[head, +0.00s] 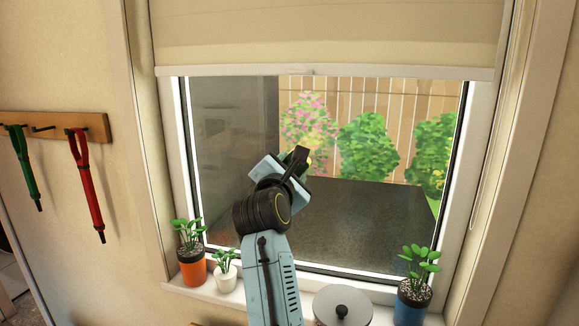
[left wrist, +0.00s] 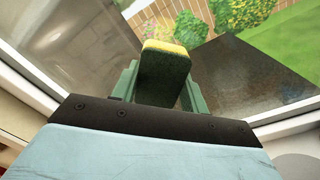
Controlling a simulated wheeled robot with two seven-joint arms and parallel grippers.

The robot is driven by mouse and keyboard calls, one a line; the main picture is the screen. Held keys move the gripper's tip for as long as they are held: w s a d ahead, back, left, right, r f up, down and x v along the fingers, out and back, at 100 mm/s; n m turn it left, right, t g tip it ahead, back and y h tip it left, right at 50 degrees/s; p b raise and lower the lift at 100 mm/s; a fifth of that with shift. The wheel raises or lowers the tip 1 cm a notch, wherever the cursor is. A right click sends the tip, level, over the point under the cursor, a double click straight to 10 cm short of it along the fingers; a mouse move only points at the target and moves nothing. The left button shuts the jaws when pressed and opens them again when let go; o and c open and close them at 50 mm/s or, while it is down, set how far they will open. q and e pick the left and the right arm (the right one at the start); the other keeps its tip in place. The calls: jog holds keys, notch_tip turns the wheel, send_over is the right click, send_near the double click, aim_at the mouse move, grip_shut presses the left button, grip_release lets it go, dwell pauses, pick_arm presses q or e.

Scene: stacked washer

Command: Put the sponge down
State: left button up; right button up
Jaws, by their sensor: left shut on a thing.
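My left gripper (head: 297,165) is raised in front of the window in the head view, its arm coming up from the bottom middle. In the left wrist view the sponge (left wrist: 164,75), dark green with a yellow layer at its far end, sits between the two green fingers of my left gripper (left wrist: 160,90), which is shut on it. My right gripper is in neither view.
The window sill (head: 215,291) holds an orange-potted plant (head: 192,269), a white-potted plant (head: 225,275), a blue-potted plant (head: 413,304) and a lidded pot (head: 342,307). A broad dark surface (head: 365,220) shows bare through the window. Red (head: 87,180) and green (head: 24,165) straps hang left.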

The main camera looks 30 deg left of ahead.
aim_at(312, 157)
pick_arm(q)
jog(key=shift+w+d+f+h, duration=0.15)
jog(key=shift+d+f+h, duration=0.15)
jog(key=shift+d, duration=0.35)
jog(key=shift+w+d+f+h, duration=0.1)
jog(key=shift+d+f+h, duration=0.15)
jog(key=shift+d, duration=0.4)
jog(key=shift+y, duration=0.25)
jog(key=x, duration=0.8)
jog(key=shift+a+r, duration=0.1)
jog(key=shift+w+a, duration=0.1)
jog(key=shift+w, duration=0.15)
